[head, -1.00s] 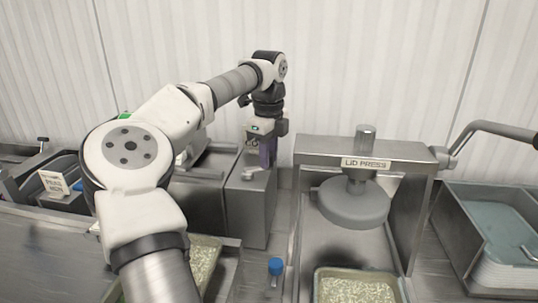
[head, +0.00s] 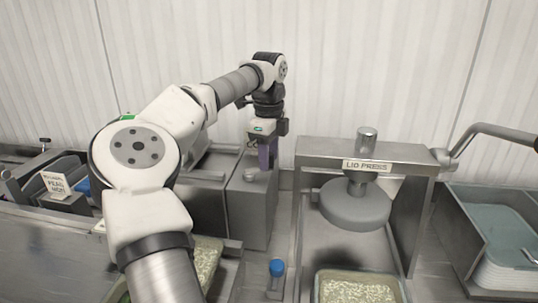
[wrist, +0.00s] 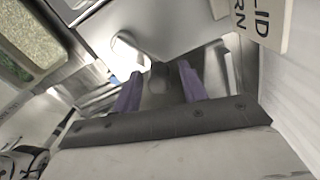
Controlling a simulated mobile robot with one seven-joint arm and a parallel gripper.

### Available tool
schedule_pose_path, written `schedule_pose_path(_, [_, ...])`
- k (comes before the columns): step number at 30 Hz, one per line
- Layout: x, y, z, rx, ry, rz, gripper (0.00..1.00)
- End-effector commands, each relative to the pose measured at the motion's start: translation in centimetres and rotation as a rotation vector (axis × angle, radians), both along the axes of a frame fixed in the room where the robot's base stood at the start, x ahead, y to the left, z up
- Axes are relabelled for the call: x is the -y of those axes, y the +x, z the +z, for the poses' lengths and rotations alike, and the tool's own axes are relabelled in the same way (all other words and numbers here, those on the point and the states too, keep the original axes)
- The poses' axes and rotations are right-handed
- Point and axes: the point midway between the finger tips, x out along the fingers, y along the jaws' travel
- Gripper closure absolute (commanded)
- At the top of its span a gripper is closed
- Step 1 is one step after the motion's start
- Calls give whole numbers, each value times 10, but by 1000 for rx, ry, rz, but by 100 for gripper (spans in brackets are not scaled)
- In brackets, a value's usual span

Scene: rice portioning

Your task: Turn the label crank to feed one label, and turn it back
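The label crank (head: 250,175) is a small metal crank on top of a grey steel box (head: 250,212), left of the lid press. My gripper (head: 267,163) points down over that box top, at the crank. In the wrist view, the two purple fingers of my gripper (wrist: 159,72) stand apart. A grey post or knob of the crank (wrist: 158,76) shows between them with clear gaps on both sides, and a bright curved part lies just beyond. My fingers partly hide the crank in the head view. I cannot tell whether a finger touches it.
The lid press (head: 357,205) stands close on the right, with a filled tray (head: 322,299) below it. A bin of stacked lids (head: 497,258) is at far right. The panelled wall is close behind.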

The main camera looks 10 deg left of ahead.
Motion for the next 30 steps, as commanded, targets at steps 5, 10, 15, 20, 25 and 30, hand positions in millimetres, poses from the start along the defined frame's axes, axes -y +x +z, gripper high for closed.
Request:
schedule_pose_path(5, [0,0,-1,-2,0,-1,55])
schedule_pose_path(10, [0,0,2,-1,0,-1,55])
schedule_pose_path(15, [1,1,22,2,0,-1,55])
schedule_pose_path(20, [1,0,60,2,-5,-1,55])
schedule_pose_path(25, [2,0,99,1,-3,-2,55])
schedule_pose_path(30, [1,0,126,1,-2,-2,55])
